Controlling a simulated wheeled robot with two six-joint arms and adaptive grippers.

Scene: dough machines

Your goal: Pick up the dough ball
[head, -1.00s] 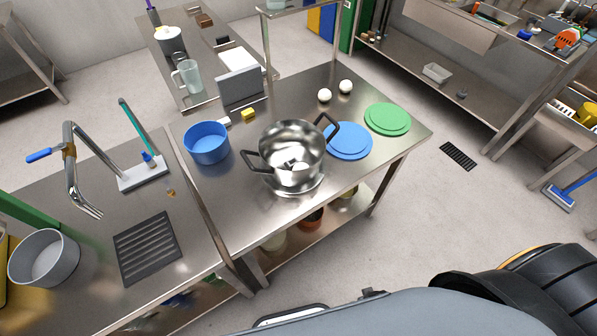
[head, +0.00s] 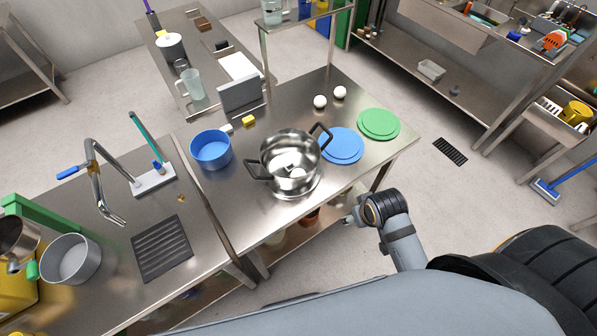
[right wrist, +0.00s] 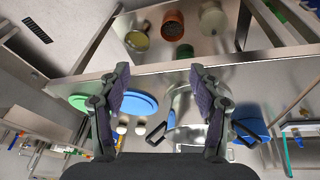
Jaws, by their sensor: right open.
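Two white dough balls (head: 320,101) (head: 340,92) sit side by side on the steel table, behind the blue disc. They also show small in the right wrist view (right wrist: 122,129) (right wrist: 140,129), low between the fingers. A shiny steel pot (head: 276,158) with black handles stands near the table's middle, with something whitish inside. My right gripper (head: 348,217) is just off the table's front edge, apart from the balls, with the pot and discs between. In the right wrist view its fingers (right wrist: 159,82) are spread with nothing between them. My left gripper is not in view.
A blue disc (head: 342,146) and a green disc (head: 379,124) lie right of the pot. A blue pan (head: 211,150), a yellow block (head: 249,121) and an upright grey panel (head: 241,94) stand to the left. The table's lower shelf holds several pots.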

